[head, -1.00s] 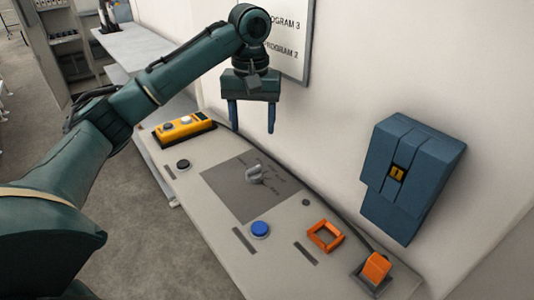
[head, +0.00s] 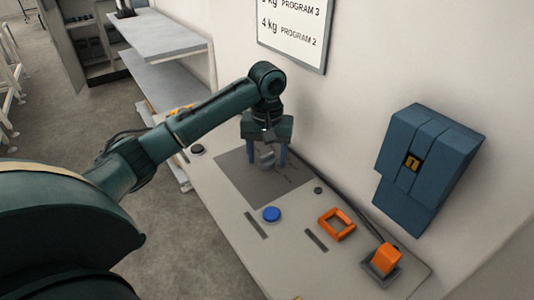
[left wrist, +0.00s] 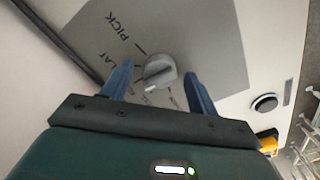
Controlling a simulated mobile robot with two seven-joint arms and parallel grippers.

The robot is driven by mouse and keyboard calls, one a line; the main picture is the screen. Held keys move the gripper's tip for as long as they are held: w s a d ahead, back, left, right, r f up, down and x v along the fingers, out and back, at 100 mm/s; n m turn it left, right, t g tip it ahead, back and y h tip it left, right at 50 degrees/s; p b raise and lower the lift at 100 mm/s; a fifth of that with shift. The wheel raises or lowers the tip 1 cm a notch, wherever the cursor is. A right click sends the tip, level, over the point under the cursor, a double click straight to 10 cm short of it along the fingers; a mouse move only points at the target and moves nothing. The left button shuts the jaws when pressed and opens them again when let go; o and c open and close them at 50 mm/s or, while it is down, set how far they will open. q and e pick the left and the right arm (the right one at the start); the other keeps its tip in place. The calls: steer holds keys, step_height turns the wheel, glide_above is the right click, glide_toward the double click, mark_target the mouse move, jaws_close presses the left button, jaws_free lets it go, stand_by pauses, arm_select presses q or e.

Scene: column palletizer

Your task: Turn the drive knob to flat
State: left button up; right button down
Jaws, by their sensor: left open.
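The grey drive knob (head: 266,158) stands on a dark grey plate (head: 240,188) set into the console. In the left wrist view the knob (left wrist: 160,70) sits between my two blue fingers, with gaps on both sides. A white mark on its edge faces toward the gripper body, near a partly hidden label. The labels PICK (left wrist: 123,25) and a partly covered one ending in LAT (left wrist: 122,60) lie around it. My left gripper (head: 268,160) is open, pointing down over the knob. My right gripper is out of view.
A blue button (head: 271,214), an orange square frame (head: 336,224) and an orange switch (head: 385,260) are on the console nearer the front. A blue box (head: 427,165) hangs on the wall. A black button (head: 197,149) and a mostly hidden yellow box lie beyond the arm.

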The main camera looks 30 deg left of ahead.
arm_select(q)
steer(key=c, duration=1)
steer(key=shift+m, duration=0.4)
steer(key=m, duration=0.3)
steer(key=shift+m, duration=2)
steer(key=o, duration=1)
